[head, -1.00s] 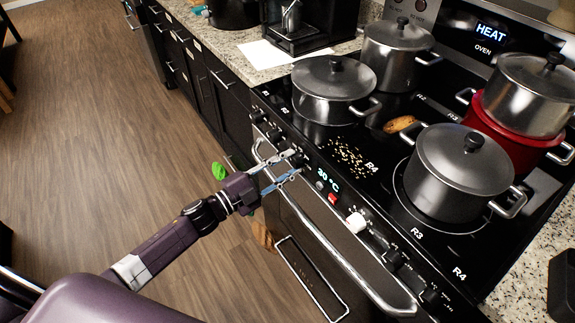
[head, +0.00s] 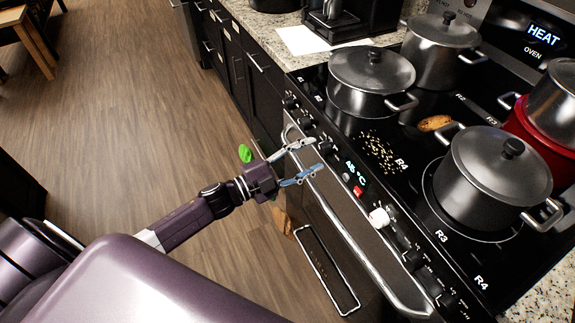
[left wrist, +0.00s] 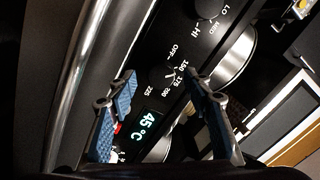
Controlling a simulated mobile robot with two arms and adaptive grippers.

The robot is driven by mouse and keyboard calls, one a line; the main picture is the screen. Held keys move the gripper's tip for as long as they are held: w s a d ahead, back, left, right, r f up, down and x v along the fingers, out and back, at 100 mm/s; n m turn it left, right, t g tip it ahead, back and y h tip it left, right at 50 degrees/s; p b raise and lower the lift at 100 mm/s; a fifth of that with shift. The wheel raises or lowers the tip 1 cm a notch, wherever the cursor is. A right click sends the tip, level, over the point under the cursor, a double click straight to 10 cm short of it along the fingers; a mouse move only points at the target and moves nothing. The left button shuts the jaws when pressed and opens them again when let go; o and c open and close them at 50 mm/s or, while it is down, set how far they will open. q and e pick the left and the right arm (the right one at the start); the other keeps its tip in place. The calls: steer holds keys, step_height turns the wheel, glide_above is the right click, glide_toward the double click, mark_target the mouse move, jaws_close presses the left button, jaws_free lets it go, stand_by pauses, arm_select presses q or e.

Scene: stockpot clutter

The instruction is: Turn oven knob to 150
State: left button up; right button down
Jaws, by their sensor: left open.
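The oven knob (left wrist: 166,74) is dark and ringed by OFF, 150, 175, 200 and 225 markings in the left wrist view. Its exact pointer setting is hard to read. The display (left wrist: 148,133) beside it reads 45 °C; it also shows in the head view (head: 355,174). My left gripper (head: 316,157) is open at the oven front, near the knob row. In the left wrist view its two blue-padded fingers (left wrist: 160,82) stand on either side of the knob, apparently apart from it. My right gripper is not in view.
The oven door handle bar (head: 345,235) runs just below the panel, close to my left fingers. A white knob (head: 379,216) and a red switch (head: 358,191) sit farther along. Pots (head: 490,175) stand on the cooktop. A green object (head: 245,153) shows beyond my gripper.

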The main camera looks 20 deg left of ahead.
arm_select(q)
steer(key=v, duration=1)
